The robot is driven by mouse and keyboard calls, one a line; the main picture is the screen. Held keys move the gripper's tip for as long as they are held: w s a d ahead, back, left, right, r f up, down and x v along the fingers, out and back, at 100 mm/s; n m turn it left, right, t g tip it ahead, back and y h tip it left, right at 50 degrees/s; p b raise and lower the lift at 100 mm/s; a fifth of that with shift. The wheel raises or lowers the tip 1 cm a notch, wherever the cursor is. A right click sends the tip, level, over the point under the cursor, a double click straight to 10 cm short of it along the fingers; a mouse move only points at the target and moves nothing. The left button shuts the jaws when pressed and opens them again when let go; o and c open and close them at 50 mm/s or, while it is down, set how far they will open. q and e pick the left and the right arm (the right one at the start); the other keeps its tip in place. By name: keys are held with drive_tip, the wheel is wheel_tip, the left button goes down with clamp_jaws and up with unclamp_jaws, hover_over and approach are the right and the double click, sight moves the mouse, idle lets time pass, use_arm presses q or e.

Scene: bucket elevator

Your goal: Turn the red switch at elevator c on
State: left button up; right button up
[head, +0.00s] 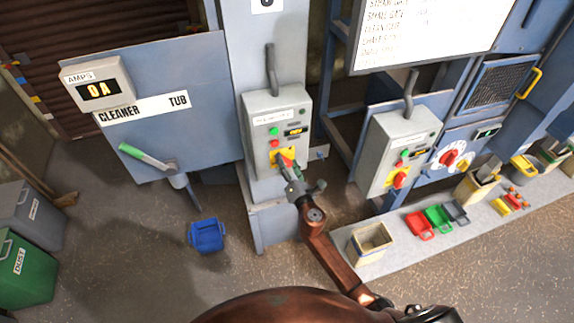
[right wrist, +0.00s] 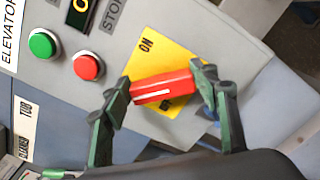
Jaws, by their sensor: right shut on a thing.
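The red switch (right wrist: 150,88) is a bar handle on a yellow plate (right wrist: 184,54) in the right wrist view. The plate reads ON at its upper left; another mark below the handle is partly hidden. My right gripper (right wrist: 162,84) is shut on the red switch, one finger at each end of the bar. In the head view the grey control box (head: 262,112) stands on a blue-grey column, and my right gripper (head: 287,172) covers much of its switch. The box label ELEVATOR is cut off in the right wrist view. My left gripper is not in view.
Green (right wrist: 42,44) and red (right wrist: 88,66) buttons sit beside the yellow plate. A second similar control box (head: 396,150) stands to the right. A CLEANER TUB panel (head: 190,65) with a green-handled lever is to the left. A blue bucket (head: 206,235) lies on the floor.

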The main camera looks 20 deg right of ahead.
drive_tip(key=m, duration=0.1)
drive_tip(key=m+b, duration=0.1)
drive_tip(key=m, duration=0.2)
drive_tip(key=shift+d+f+m, duration=0.15)
drive_tip(key=shift+f+m, duration=0.15)
drive_tip(key=shift+m, duration=0.1)
drive_tip(key=m+b, duration=0.1)
drive_tip(key=m, duration=0.3)
drive_tip(key=shift+f, duration=0.1)
drive_tip(key=o, duration=1.1)
drive_tip(key=shift+s, duration=0.25)
drive_tip(key=s, duration=1.1)
drive_tip(key=shift+s+d, duration=0.2)
drive_tip(key=shift+s, duration=0.05)
